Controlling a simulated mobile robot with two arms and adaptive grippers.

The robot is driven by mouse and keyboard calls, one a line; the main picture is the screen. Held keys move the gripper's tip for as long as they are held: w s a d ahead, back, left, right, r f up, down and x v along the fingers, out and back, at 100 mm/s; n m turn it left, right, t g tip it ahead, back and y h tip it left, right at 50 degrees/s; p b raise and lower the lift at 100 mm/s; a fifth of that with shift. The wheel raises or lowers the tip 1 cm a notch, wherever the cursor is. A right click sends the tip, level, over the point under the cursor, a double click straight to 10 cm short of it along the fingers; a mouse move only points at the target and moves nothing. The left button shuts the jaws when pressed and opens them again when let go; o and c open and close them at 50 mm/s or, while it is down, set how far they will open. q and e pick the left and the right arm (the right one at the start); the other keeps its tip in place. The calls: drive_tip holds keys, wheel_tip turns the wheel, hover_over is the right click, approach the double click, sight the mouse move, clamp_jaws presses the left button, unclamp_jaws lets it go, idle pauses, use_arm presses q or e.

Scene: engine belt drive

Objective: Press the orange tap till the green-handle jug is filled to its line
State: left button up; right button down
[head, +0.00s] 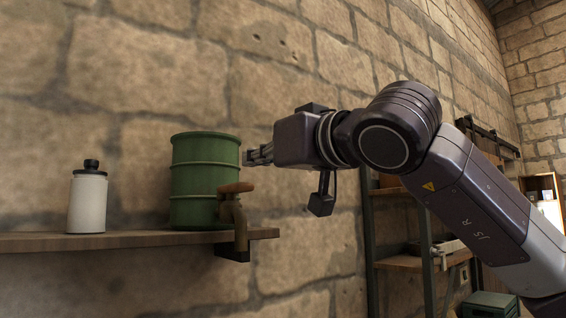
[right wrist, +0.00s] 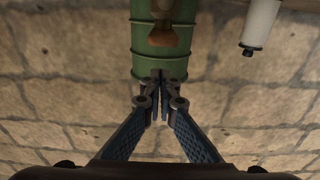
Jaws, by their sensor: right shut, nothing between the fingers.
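The tap (head: 240,222), with a brownish-orange handle (head: 236,187), sits at the front of a green ribbed drum (head: 190,180) on a wall shelf. The tap handle also shows in the right wrist view (right wrist: 161,39), where the scene appears upside down. My right gripper (head: 250,157) is shut and empty, above and slightly right of the tap handle in the head view. In the right wrist view its fingertips (right wrist: 160,77) overlap the drum's upper part, apart from the handle. I cannot see the green-handle jug or its line. My left gripper is not in view.
A white bottle with a black cap (head: 87,200) stands left of the drum on the wooden shelf (head: 110,240). A stone wall is close behind. A dark metal rack (head: 372,235) stands to the right, with a green box (head: 490,303) low beside it.

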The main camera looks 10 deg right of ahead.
use_arm(q)
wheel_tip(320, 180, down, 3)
drive_tip(key=b, duration=0.2)
drive_tip(key=shift+b, duration=0.4)
use_arm(e)
drive_tip(key=v, duration=1)
drive_tip(key=shift+r, duration=0.4)
